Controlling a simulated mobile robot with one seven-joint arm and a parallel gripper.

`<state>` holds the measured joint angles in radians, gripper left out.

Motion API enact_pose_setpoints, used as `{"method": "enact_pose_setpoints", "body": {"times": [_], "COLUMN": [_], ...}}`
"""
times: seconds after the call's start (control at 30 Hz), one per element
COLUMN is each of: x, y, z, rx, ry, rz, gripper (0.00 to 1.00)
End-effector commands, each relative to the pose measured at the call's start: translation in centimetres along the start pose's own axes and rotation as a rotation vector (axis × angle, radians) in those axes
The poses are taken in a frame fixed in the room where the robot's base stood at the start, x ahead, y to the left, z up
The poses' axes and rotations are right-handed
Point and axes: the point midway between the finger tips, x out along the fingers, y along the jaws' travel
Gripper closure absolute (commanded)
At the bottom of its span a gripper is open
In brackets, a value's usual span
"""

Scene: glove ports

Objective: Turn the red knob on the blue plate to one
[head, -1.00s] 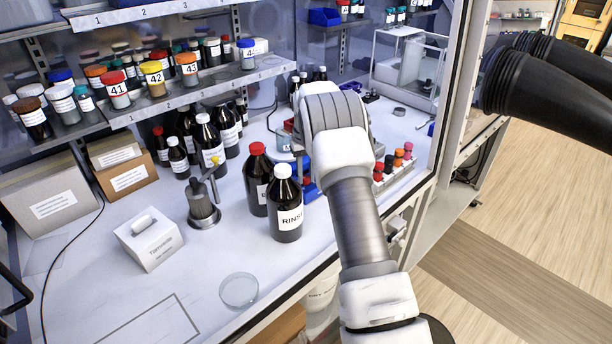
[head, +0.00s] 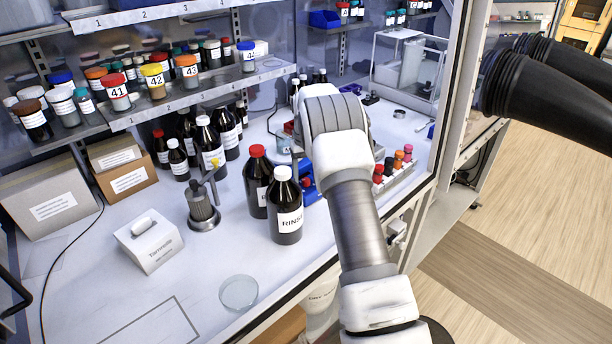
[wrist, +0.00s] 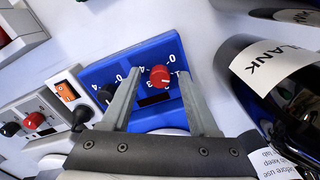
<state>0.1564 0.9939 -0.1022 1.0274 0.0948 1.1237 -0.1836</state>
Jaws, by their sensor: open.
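The blue plate (wrist: 136,62) shows in the wrist view with white numbers around its knobs. The red knob (wrist: 160,76) is on it, between my two fingertips and beyond them. A black knob (wrist: 106,93) on the same plate is partly covered by my left finger. My gripper (wrist: 157,78) is open and empty, with its fingers spread to either side of the red knob. I cannot tell which number the knob points to. In the head view, my arm hides most of the blue plate (head: 311,192) and my gripper.
Dark bottles, one with a BLANK label (wrist: 268,62), stand close to the right of my gripper. The RINSE bottle (head: 286,210) stands beside my arm in the head view. A grey panel (wrist: 57,97) with an orange switch lies left of the plate.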

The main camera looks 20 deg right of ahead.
Motion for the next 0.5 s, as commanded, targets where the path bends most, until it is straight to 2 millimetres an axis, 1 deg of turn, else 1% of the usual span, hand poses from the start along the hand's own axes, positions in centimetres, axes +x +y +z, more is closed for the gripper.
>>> {"method": "enact_pose_setpoints", "body": {"times": [0.13, 0.23, 0.37, 0.5], "x": [-0.6, -2.0, -4.8, -8.4], "y": [0.0, 0.0, 0.0, 0.0], "z": [0.0, -0.1, -0.1, -0.1], "rx": [0.0, 0.0, 0.0, 0.0], "ry": [0.001, 0.004, 0.005, 0.005], "rz": [0.0, 0.0, 0.0, 0.0], "gripper": [0.39, 0.39, 0.39, 0.39]}}
